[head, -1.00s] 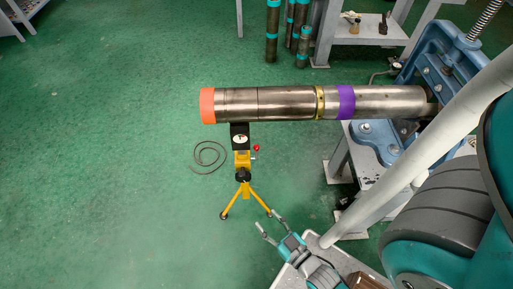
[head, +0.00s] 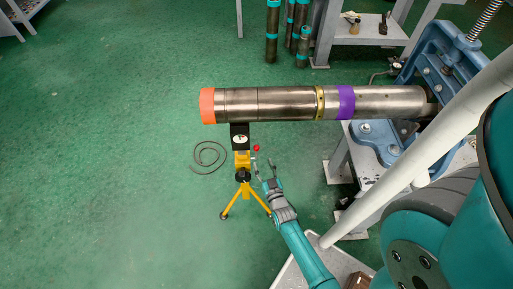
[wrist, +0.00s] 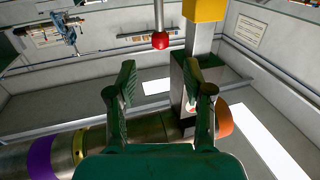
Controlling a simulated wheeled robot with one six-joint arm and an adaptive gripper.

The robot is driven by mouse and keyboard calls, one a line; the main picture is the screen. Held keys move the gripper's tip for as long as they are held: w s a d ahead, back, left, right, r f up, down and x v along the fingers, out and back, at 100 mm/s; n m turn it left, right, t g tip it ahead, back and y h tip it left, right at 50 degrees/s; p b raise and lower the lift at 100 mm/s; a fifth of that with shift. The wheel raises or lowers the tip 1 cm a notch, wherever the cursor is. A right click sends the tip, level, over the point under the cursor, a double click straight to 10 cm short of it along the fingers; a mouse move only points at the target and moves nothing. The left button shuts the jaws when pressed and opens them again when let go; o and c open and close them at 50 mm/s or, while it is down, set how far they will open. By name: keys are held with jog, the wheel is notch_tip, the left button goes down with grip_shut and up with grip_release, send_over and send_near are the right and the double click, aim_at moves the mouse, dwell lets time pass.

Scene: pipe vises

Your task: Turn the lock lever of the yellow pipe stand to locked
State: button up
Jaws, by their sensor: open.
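The yellow pipe stand (head: 243,163) stands on the green floor under the orange-ended part of a long steel pipe (head: 285,103). Its lock lever ends in a red ball knob (head: 256,148) to the right of the post. In the wrist view the red knob (wrist: 160,40) hangs on a grey rod, beside the yellow part of the stand (wrist: 205,9). My gripper (head: 264,168) is open and empty, just below and right of the knob. In the wrist view my gripper (wrist: 165,84) has its fingers spread, with the knob above the gap between them, apart from both fingers.
A blue vise (head: 440,65) holds the pipe's right end. A grey cable loop (head: 209,155) lies on the floor left of the stand. Several upright pipes (head: 272,35) stand at the back. The floor at left is clear.

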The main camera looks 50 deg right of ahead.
aim_at(257, 150)
jog(key=x, duration=0.9)
jog(key=shift+w+d, duration=0.1)
jog(key=shift+w, duration=0.05)
grip_shut()
